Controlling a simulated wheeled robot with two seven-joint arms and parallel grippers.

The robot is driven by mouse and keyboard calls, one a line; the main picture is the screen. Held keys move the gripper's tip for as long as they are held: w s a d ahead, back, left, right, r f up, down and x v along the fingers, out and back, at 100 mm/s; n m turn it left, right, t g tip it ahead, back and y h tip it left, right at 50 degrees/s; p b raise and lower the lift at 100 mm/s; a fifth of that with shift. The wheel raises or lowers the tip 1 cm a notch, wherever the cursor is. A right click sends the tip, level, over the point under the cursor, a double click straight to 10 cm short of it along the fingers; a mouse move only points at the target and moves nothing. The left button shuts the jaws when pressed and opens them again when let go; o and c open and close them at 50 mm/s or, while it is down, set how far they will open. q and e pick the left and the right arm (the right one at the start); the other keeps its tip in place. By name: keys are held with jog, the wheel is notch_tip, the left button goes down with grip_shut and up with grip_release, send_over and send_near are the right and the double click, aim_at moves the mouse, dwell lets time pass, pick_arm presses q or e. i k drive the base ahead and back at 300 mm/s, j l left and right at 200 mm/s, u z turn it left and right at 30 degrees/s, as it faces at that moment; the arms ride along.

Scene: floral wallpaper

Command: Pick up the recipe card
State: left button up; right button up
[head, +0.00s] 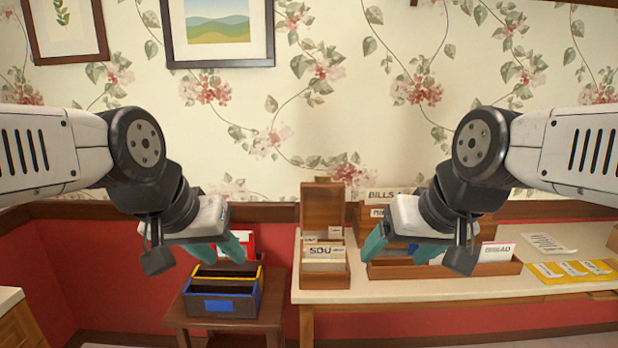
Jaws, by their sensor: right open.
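No card can be singled out for certain as the recipe card. A white card (496,252) with print ending in "AD" stands upright in the front of the wooden desk organizer (470,269). Cream cards (324,253), the front one lettered like "SOU", stand in an open wooden box (325,282) with its lid raised. My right gripper (403,248) is open, in front of the organizer in the picture and left of the "AD" card, hiding part of the organizer. My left gripper (221,250) looks open and empty, above the black file box at the left.
The black file box (220,305) with blue and yellow edges sits on a small brown table (181,312). A red and white item (250,242) is partly hidden behind it.

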aim_at(494, 251)
jog(key=z, duration=1.4)
